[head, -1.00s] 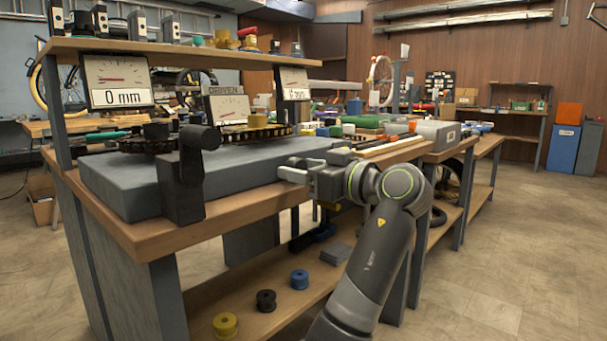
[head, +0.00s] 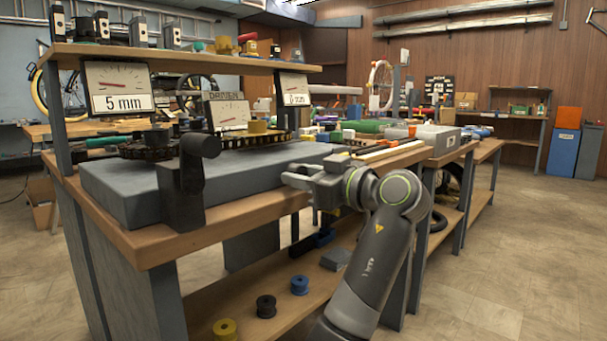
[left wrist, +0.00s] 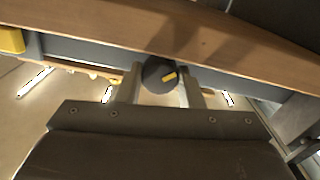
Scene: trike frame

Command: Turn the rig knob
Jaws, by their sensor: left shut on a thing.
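In the left wrist view a dark round knob (left wrist: 156,77) with a yellow pointer mark sits between the two fingers of my left gripper (left wrist: 160,88), which is shut on it. The knob is by the wooden bench edge. In the head view my left gripper (head: 300,178) is at the front edge of the bench, and I cannot make out the knob there. The rig is a grey block (head: 240,170) with toothed wheels on top and a black upright part (head: 182,185) at its front. The left dial (head: 118,88) reads 5 mm. My right gripper is not in view.
A wooden shelf (head: 200,58) spans above the rig. The lower shelf (head: 250,305) holds a yellow, a black and a blue spool. Tools and parts crowd the bench to the right. The floor (head: 500,260) on the right is clear.

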